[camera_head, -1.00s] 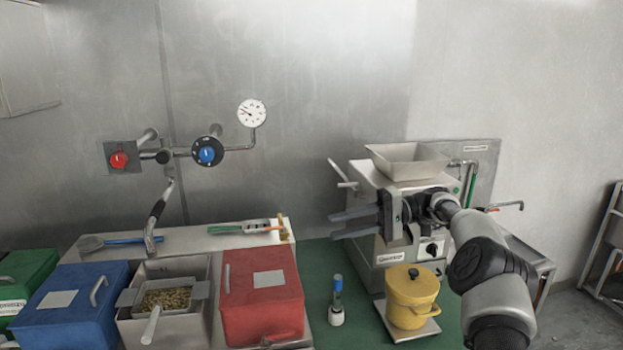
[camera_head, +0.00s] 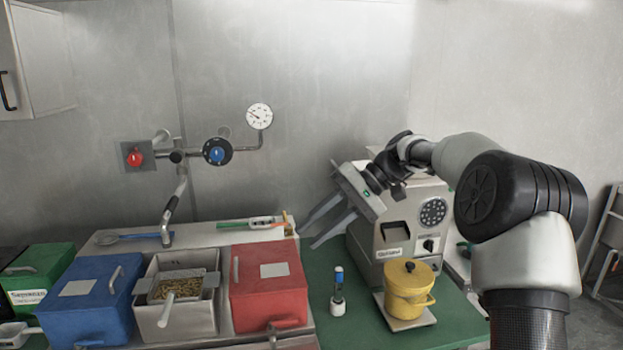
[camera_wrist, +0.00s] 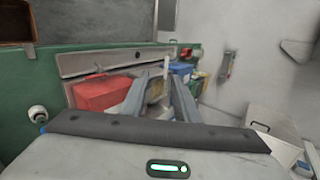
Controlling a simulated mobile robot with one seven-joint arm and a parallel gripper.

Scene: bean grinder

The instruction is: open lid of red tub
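The red tub (camera_head: 268,308) stands on the bench at the lower middle of the head view. Its red lid (camera_head: 255,258) lies shut, with a pale label on top and a light handle (camera_head: 236,271) along its left side. The red tub also shows in the wrist view (camera_wrist: 101,95), left of my fingers. My gripper (camera_head: 307,237) is open and empty. Its two fingers point down and left, in front of the grinder and apart from the tub. In the wrist view my gripper (camera_wrist: 159,84) has a clear gap between its fingers.
A steel bean container (camera_head: 158,318), a blue tub (camera_head: 90,325) and a green tub (camera_head: 50,257) stand left of the red tub. A yellow pot (camera_head: 408,292) and a small bottle (camera_head: 338,293) stand to its right. The grinder (camera_head: 398,218) is behind the pot.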

